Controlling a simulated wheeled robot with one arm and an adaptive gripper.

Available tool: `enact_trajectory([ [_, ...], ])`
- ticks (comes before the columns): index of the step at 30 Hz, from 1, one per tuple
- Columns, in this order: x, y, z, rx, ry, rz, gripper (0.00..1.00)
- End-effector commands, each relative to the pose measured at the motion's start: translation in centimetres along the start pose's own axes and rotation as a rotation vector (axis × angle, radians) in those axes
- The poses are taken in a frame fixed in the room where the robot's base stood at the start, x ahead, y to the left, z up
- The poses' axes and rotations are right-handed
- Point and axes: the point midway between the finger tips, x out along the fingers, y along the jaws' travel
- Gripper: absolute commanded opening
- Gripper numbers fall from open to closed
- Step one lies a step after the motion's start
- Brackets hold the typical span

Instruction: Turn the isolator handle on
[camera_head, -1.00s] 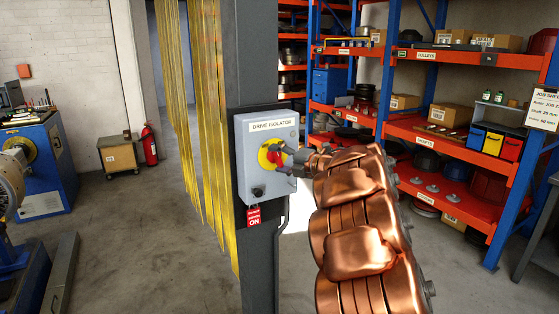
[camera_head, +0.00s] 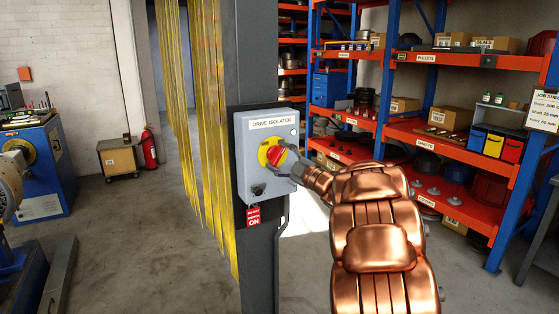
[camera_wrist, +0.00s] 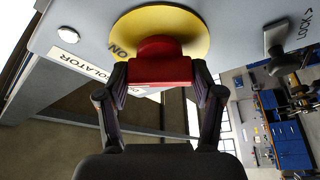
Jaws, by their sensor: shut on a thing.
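The drive isolator is a grey box (camera_head: 247,174) on a dark post, labelled DRIVE ISOLATOR. On its front is a red handle (camera_head: 274,154) on a round yellow plate (camera_head: 263,153). My gripper (camera_head: 280,160) reaches in from the right and is shut on the red handle. In the wrist view the red handle (camera_wrist: 160,70) sits between both fingers, in front of the yellow plate (camera_wrist: 190,28). The word ON shows at the plate's left edge there. The fingers partly hide the handle in the head view, and its exact angle is hard to tell.
Yellow strip curtains (camera_head: 210,120) hang left of the post. Orange and blue shelving (camera_head: 440,140) stands behind my arm. Open floor (camera_head: 150,240) lies at left.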

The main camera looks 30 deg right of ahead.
Motion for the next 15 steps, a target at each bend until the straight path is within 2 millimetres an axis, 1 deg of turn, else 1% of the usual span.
enact_trajectory([
  [1,-0.04,-0.24,0.13,0.031,-0.002,0.011,0.32],
  [6,-0.01,-0.16,0.08,0.114,-0.001,0.046,0.32],
  [15,0.02,-0.08,0.01,0.184,0.000,0.075,0.32],
])
